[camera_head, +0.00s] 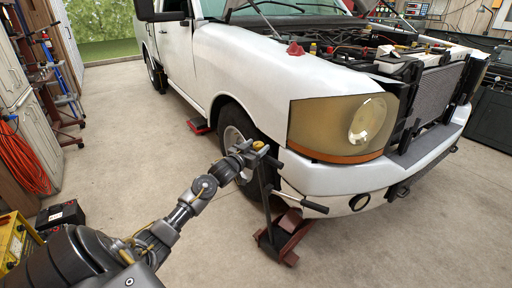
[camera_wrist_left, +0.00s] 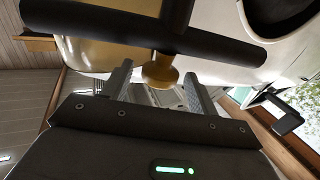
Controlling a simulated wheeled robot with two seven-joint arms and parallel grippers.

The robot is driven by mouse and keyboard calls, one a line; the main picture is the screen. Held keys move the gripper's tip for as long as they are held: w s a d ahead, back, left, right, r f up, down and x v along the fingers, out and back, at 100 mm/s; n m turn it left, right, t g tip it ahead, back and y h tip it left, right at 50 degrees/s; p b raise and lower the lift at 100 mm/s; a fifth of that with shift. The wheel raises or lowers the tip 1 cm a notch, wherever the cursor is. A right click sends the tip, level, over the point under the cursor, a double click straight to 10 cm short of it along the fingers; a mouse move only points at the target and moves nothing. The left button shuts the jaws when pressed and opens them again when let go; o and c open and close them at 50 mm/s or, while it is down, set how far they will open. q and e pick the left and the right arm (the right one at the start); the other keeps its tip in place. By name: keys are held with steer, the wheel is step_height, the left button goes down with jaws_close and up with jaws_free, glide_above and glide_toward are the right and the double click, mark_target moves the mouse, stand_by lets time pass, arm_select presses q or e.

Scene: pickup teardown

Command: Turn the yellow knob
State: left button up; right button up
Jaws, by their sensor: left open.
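The yellow knob (camera_head: 258,145) sits at the top of a dark upright stand (camera_head: 265,190) beside the truck's front wheel, below the headlight. My left gripper (camera_head: 247,151) reaches it from the left in the head view. In the left wrist view the knob (camera_wrist_left: 160,72) shows between the two open fingers of my left gripper (camera_wrist_left: 158,86), with a visible gap on each side. A thick dark bar (camera_wrist_left: 190,42) crosses just beyond the fingertips. Whether a finger touches the knob I cannot tell. My right gripper is out of both views.
The white pickup (camera_head: 240,70) with its hood up fills the right and back. The stand's red-brown base (camera_head: 280,240) is on the floor by the bumper (camera_head: 400,172). The floor between is clear.

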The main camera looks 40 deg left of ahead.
arm_select(q)
steer(key=c, duration=0.9)
